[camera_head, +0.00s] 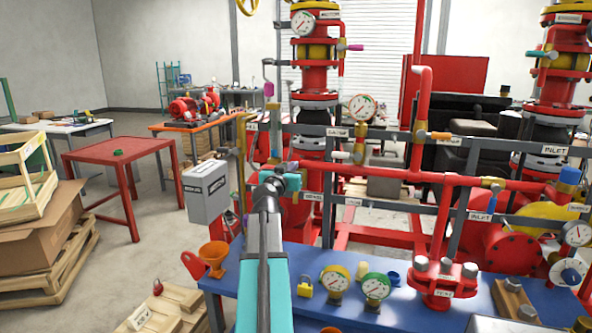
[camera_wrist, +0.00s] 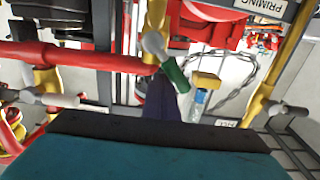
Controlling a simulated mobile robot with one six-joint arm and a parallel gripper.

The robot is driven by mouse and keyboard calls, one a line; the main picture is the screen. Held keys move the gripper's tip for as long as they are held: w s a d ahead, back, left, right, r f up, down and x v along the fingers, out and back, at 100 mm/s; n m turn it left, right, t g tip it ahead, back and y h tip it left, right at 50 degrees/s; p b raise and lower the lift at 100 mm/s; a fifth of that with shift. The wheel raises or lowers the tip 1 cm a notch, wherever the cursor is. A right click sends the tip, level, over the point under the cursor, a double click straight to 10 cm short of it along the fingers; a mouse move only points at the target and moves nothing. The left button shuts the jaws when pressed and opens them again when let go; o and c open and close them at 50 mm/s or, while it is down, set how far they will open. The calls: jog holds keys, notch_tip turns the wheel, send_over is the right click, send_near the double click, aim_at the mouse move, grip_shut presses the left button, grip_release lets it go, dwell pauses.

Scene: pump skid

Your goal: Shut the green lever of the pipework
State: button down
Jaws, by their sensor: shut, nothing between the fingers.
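The green lever (camera_wrist: 176,74) shows in the wrist view. Its short green grip slants down and right from a pale grey hub (camera_wrist: 154,45) on a yellow vertical pipe, beside a red horizontal pipe (camera_wrist: 80,58). My gripper (camera_wrist: 165,88) is shut and empty. Its dark fingers end right by the lever's grip and overlap its lower edge in the picture; I cannot tell whether they touch it. In the head view my gripper (camera_head: 278,180) is at the front of the pipework, left of centre, and I cannot make out this lever behind it.
A grey-handled lever (camera_wrist: 50,98) is at the left and another pale lever (camera_wrist: 285,108) at the right in the wrist view. A grey box (camera_head: 207,192) stands left of my arm. A blue bench (camera_head: 375,318) with gauges lies below.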

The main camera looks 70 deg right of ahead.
jog(key=shift+w+f+b, duration=0.3)
jog(key=shift+w+b, duration=0.2)
jog(key=shift+b, duration=0.25)
jog(key=shift+w+f+b, duration=0.3)
jog(key=shift+w+b, duration=0.2)
jog(key=shift+b, duration=0.25)
jog(key=shift+w+f+b, duration=0.2)
jog(key=shift+w+b, duration=0.05)
jog(key=shift+b, duration=0.35)
jog(key=shift+w+a+f+b, duration=0.1)
jog(key=shift+w+f+b, duration=0.3)
jog(key=shift+b, duration=0.45)
jog(key=shift+w+f+b, duration=0.2)
jog(key=shift+f+b, duration=0.3)
jog(key=shift+b, duration=0.35)
jog(key=shift+r, duration=0.65)
jog(key=a+b, duration=0.3)
jog(key=a, duration=0.6)
jog(key=shift+s, duration=0.25)
